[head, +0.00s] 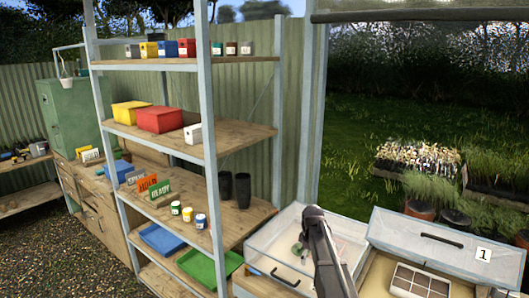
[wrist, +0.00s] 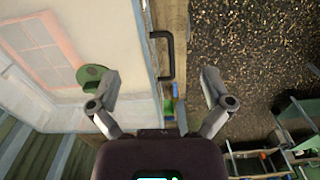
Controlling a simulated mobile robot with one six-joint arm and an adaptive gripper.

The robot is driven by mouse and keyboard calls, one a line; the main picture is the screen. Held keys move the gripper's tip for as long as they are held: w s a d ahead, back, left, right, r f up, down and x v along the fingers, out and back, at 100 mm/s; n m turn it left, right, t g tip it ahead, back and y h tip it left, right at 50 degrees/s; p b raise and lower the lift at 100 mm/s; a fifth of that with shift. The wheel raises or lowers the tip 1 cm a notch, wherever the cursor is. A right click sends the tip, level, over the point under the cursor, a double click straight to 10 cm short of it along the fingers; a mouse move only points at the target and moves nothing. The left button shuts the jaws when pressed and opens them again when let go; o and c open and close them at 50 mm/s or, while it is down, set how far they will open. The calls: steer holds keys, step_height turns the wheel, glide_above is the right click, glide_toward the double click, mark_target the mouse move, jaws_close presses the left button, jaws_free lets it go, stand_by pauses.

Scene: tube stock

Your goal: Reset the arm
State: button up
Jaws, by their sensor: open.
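My gripper (wrist: 160,85) is open, its two fingers spread wide with nothing between them in the wrist view. It points down over the front edge of a pale, clear-topped box. The box's black handle (wrist: 165,55) shows between the fingers, farther up the picture. A green rounded piece (wrist: 90,76) shows beside the left finger; I cannot tell what it is.
A metal-framed shelf (head: 208,120) with boxes, signs and small pots stands left of my arm. A second box (head: 400,228) labelled 1, with a black handle, is at right. Plant trays (head: 418,158) stand on the grass behind. Gravel floor (wrist: 240,40) lies open right of the handle.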

steer(key=s+f+m+b, duration=0.4)
steer(key=s+m, duration=0.1)
steer(key=s, duration=0.8)
steer(key=s+f+m+b, duration=0.4)
steer(key=s+f+m, duration=0.1)
steer(key=s, duration=0.9)
steer(key=shift+d+b, duration=0.15)
steer(key=shift+b, duration=0.25)
steer(key=shift+f, duration=0.1)
steer(key=c, duration=0.6)
